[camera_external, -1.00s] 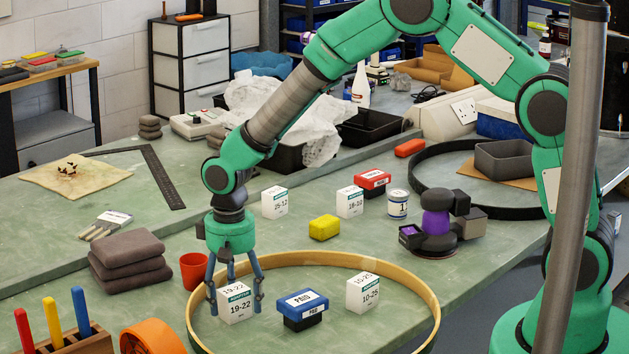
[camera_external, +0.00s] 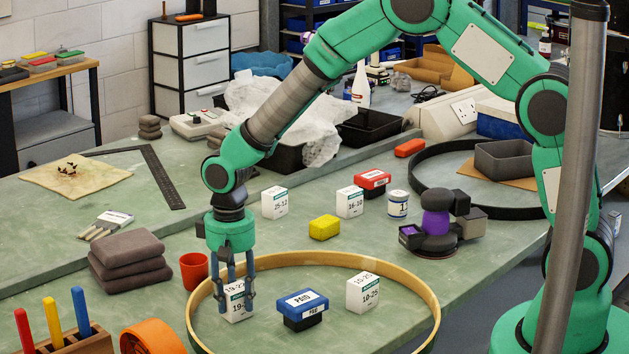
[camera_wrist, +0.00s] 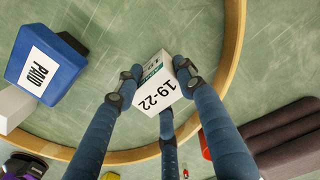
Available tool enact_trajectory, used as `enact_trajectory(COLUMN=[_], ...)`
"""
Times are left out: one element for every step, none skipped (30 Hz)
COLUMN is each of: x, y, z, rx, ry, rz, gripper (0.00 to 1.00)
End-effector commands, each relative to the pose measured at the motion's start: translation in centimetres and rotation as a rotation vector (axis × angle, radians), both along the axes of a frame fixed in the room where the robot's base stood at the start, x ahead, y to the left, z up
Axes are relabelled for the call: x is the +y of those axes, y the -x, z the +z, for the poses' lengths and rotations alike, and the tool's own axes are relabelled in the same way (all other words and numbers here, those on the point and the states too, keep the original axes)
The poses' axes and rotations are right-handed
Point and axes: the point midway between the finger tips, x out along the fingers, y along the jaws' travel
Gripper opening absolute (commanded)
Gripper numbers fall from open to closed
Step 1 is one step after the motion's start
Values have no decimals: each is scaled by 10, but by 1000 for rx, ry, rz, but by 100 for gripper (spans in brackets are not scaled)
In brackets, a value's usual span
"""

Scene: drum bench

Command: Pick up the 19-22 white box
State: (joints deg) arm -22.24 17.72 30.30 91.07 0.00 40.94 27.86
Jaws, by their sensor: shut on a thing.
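The 19-22 white box (camera_external: 238,303) stands inside the wooden hoop (camera_external: 428,287), near its left side. My gripper (camera_external: 235,302) points down over the box with its fingers closed around it. In the wrist view, the fingers of my gripper (camera_wrist: 152,88) press on the sides of the white box (camera_wrist: 158,85), and its 19-22 label shows. The box appears to be still at bench level; I cannot tell any gap under it.
An orange-red cup (camera_external: 194,271) and grey folded cloths (camera_external: 128,262) are left of the hoop. A yellow block (camera_external: 324,228) lies behind it.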

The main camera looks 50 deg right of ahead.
Motion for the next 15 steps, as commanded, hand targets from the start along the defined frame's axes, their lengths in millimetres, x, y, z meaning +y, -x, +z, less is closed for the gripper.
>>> enact_trajectory(x=[0,0,0,0,0,0,0,0,0,0,0,0,0,0,0], y=[-1,-1,-1,-1,-1,-1,-1,-1,-1,-1,-1,-1,-1,-1,-1], z=[4,7,10,14,17,22,26,31,37,41,46,53,58,62,68], rx=[-2,-2,-2,-2,-2,-2,-3,-3,-3,-3,-3,-3,-3,-3,-3], ry=[-1,-1,-1,-1,-1,-1,-1,-2,-2,-2,-1,-1,-2,-2,-1], rz=[0,0,0,0,0,0,0,0,0,0,0,0,0,0,0], gripper=[10,10,10,10,10,10,10,10,10,10,10,10,10,10,10])
